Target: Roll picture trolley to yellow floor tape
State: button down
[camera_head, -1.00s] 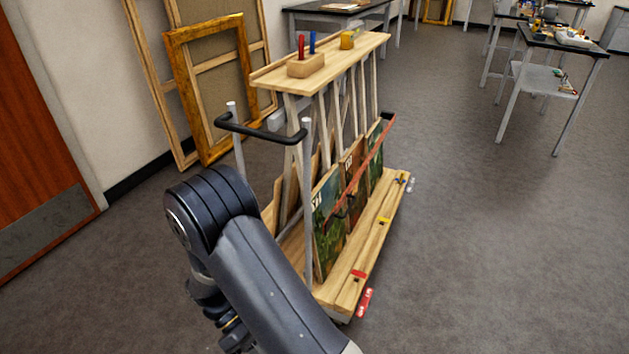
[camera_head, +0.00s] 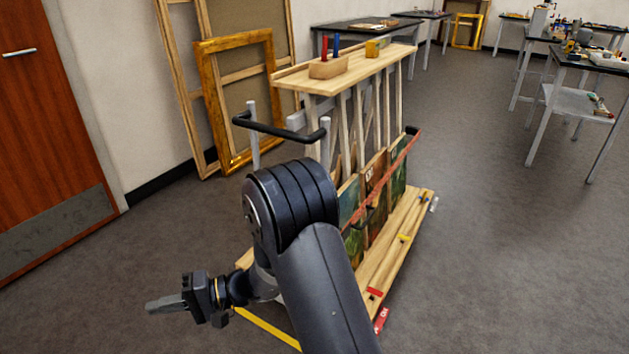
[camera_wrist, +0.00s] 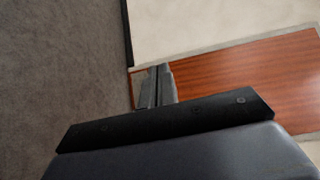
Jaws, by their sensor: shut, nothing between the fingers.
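The picture trolley (camera_head: 343,80) stands ahead of me, with a wooden top shelf, slanted slats and a low wooden base. Several pictures (camera_head: 375,195) lean in it behind a reddish strap. Its black handle bar (camera_head: 280,130) faces me, with nothing holding it. Yellow floor tape (camera_head: 268,328) shows as a short strip beside the trolley's near end; my arm hides the rest. My gripper (camera_head: 150,306) is shut and empty, low to the left of the trolley and apart from it. Its closed fingers (camera_wrist: 155,87) point toward the door in the wrist view.
A red-brown door (camera_head: 50,130) is at the left. A gilt frame (camera_head: 238,105) leans on the wall behind the trolley. Dark-topped tables (camera_head: 370,28) stand at the back and right. A red tag (camera_head: 382,320) sits at the trolley's near corner. Grey floor at right is clear.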

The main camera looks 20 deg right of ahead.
aim_at(375, 274)
jog(key=k+l, duration=0.1)
jog(key=l, duration=2.4)
jog(key=i+l, duration=0.4)
jog(key=i, duration=0.2)
jog(key=i+l, duration=0.4)
jog(key=i, duration=0.2)
jog(key=u, duration=0.05)
